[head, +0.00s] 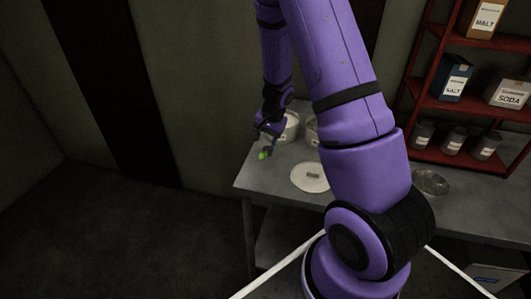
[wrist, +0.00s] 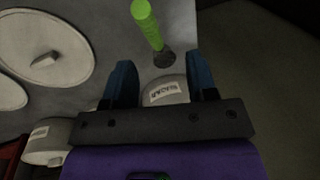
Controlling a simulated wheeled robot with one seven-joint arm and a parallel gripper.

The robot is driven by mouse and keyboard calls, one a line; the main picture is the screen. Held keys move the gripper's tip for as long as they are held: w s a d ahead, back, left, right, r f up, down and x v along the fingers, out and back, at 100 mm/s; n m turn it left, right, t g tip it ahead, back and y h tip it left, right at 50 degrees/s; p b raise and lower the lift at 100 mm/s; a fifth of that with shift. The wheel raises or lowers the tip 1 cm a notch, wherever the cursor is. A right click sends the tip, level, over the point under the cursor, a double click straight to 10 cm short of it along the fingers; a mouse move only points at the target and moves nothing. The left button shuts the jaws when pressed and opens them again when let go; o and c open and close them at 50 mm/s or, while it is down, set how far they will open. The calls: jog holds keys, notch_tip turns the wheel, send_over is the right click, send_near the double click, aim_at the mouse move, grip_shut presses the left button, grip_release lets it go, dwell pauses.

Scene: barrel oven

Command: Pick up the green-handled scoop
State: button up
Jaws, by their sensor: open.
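The scoop's green handle (wrist: 148,24) shows at the top of the wrist view, with a dark end (wrist: 163,58) pointing down toward my gripper. In the head view the green handle (head: 264,154) is a small bright spot just below my gripper (head: 268,132). In the wrist view my gripper (wrist: 163,84) is open, its two blue fingers apart. The dark end lies just beyond the fingertips, roughly in line with the gap. I cannot tell whether it is between the fingers in depth. The rest of the scoop is hidden or too dark to make out.
A labelled pale container (wrist: 165,92) shows between and behind the fingers. Round lids (wrist: 40,58) lie on the grey table (head: 262,178); one lid (head: 310,177) is near the front. A metal bowl (head: 430,182) sits at right. A red shelf (head: 465,105) holds boxes and tins.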

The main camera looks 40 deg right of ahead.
aim_at(265, 152)
jog(key=shift+x, duration=1.15)
jog(key=shift+s+x, duration=0.15)
jog(key=shift+x, duration=1.15)
jog(key=shift+s+x, duration=0.2)
jog(key=shift+x, duration=1.05)
jog(key=shift+d+f, duration=0.1)
jog(key=shift+d, duration=0.05)
grip_shut()
